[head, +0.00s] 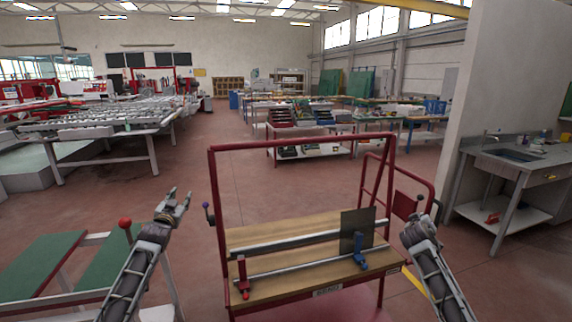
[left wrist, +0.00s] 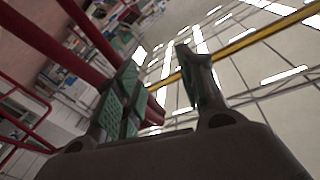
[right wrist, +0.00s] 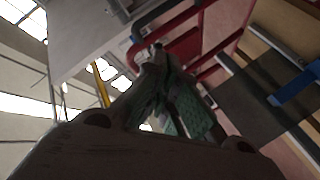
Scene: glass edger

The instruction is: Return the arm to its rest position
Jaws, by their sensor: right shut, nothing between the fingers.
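My left gripper (head: 180,203) is raised in the left of the head view, above the floor and to the left of the red-framed cart (head: 290,147). Its fingers are apart with nothing between them, as the left wrist view also shows (left wrist: 160,80). My right gripper (head: 419,208) is raised at the cart's right side. In the right wrist view its fingers (right wrist: 165,75) are together with nothing between them. A dark square panel (head: 349,228) stands upright on the cart, to the left of my right gripper and apart from it.
The cart has a wooden deck (head: 290,260), metal rails, a red clamp (head: 243,277) and a blue clamp (head: 360,252). A green-topped table (head: 45,262) is at lower left. A sink counter (head: 515,160) and wall (head: 500,70) are at right. Open floor (head: 190,160) lies behind the cart.

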